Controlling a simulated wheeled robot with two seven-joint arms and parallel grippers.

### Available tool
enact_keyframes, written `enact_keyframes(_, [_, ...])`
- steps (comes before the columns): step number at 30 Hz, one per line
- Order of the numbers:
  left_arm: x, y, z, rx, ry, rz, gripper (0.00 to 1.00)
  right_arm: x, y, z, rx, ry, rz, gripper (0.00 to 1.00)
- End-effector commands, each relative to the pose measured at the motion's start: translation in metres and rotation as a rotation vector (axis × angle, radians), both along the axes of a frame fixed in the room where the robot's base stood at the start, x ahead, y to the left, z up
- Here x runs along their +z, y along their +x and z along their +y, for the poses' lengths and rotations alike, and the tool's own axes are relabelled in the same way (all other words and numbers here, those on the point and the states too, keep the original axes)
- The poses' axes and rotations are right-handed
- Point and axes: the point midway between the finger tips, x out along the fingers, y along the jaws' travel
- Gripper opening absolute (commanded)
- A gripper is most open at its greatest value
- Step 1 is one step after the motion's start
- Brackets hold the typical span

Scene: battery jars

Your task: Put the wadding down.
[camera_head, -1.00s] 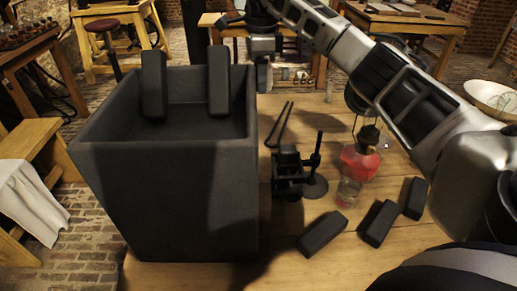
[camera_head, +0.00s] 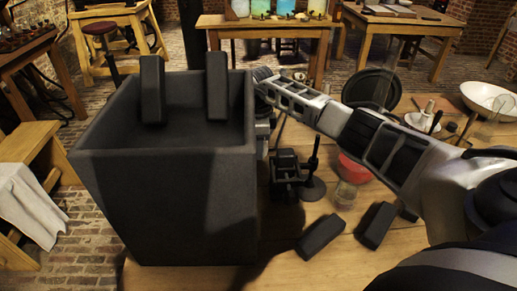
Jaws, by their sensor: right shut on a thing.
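My right arm comes in from the right and bends down at the wrist just beyond the right wall of the big dark jar (camera_head: 170,200). Its gripper (camera_head: 262,136) points down beside that wall, low over the table, and is partly hidden by the jar. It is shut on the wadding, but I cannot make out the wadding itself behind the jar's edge. Whether it touches the table cannot be seen. My left gripper is not in view.
Two black blocks (camera_head: 152,88) stand up at the jar's back wall. A small black stand (camera_head: 290,177) is just right of the gripper. The table's front is clear.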

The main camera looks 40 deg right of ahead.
Motion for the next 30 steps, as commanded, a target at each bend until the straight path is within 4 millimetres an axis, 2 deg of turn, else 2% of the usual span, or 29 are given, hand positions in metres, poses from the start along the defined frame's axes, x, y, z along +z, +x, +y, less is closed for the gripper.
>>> enact_keyframes(1, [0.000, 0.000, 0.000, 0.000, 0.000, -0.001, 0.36, -0.010, 0.000, 0.001, -0.001, 0.002, 0.002, 0.18])
enact_keyframes(4, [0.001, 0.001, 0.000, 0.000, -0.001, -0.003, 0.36, -0.020, 0.000, 0.001, 0.000, 0.001, 0.000, 0.18])
enact_keyframes(14, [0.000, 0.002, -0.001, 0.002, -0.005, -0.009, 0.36, -0.024, 0.000, 0.000, 0.001, 0.000, -0.001, 0.18])
enact_keyframes(15, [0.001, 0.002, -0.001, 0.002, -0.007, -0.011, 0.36, -0.024, 0.000, 0.000, 0.001, 0.001, -0.001, 0.46])
enact_keyframes(17, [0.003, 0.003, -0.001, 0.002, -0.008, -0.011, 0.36, -0.023, 0.000, 0.000, 0.001, 0.001, -0.001, 0.62])
enact_keyframes(18, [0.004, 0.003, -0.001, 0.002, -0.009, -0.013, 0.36, -0.023, 0.000, 0.000, 0.001, 0.001, -0.001, 0.65])
enact_keyframes(26, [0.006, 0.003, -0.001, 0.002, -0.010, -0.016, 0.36, -0.022, 0.000, 0.000, 0.001, 0.001, -0.001, 0.65])
enact_keyframes(30, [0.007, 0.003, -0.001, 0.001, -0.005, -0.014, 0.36, -0.011, 0.001, 0.000, 0.001, 0.001, -0.003, 0.65])
